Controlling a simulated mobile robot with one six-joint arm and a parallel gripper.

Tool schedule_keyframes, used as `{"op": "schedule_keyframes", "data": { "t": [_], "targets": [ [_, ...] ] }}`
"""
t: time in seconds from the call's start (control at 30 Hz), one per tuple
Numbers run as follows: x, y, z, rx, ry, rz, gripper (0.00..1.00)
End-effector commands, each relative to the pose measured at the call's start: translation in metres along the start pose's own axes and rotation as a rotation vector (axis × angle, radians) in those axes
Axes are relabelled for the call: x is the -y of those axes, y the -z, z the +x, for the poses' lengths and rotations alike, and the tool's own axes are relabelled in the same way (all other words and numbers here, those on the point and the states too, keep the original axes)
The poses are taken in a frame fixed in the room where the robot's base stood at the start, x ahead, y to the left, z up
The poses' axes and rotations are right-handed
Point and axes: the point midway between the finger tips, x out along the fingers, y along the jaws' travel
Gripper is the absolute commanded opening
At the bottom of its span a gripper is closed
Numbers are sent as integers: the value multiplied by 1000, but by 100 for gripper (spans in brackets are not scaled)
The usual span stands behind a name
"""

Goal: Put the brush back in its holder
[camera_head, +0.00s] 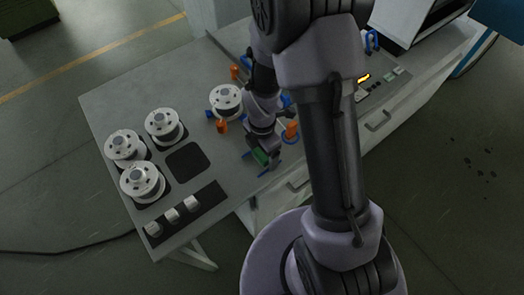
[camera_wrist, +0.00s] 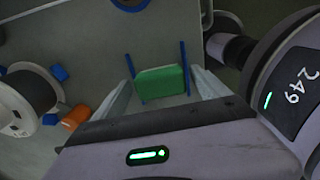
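A small green block (camera_head: 261,157), which I take for the brush, is at my gripper's tip near the table's front edge. In the wrist view the green block (camera_wrist: 161,82) lies between two thin blue bars (camera_wrist: 184,60). These bars also show in the head view (camera_head: 264,173), one on each side of it. I cannot tell whether they belong to a holder. My gripper (camera_wrist: 162,86) has one pale finger on each side of the block. Whether the fingers touch it is unclear, and so is whether the block rests on the table. No bristles are visible.
The grey table (camera_head: 110,100) carries several white spools, one (camera_head: 226,97) close to my gripper among orange knobs (camera_head: 222,127). A dark square pad (camera_head: 188,162) is bare. A dark strip with white blocks (camera_head: 172,215) lies at front left. A control panel (camera_head: 385,84) is at right.

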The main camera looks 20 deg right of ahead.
Motion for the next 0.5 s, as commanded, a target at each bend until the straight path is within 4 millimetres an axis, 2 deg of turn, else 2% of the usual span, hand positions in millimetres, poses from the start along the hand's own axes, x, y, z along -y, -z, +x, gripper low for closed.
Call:
{"op": "schedule_keyframes", "data": {
  "t": [0.27, 0.37, 0.5],
  "targets": [
    [0, 0, -2, 0, 0, 0, 85],
    [-1, 0, -17, 1, -3, -1, 85],
    [-1, 0, -59, 2, -5, 1, 85]
  ]
}}
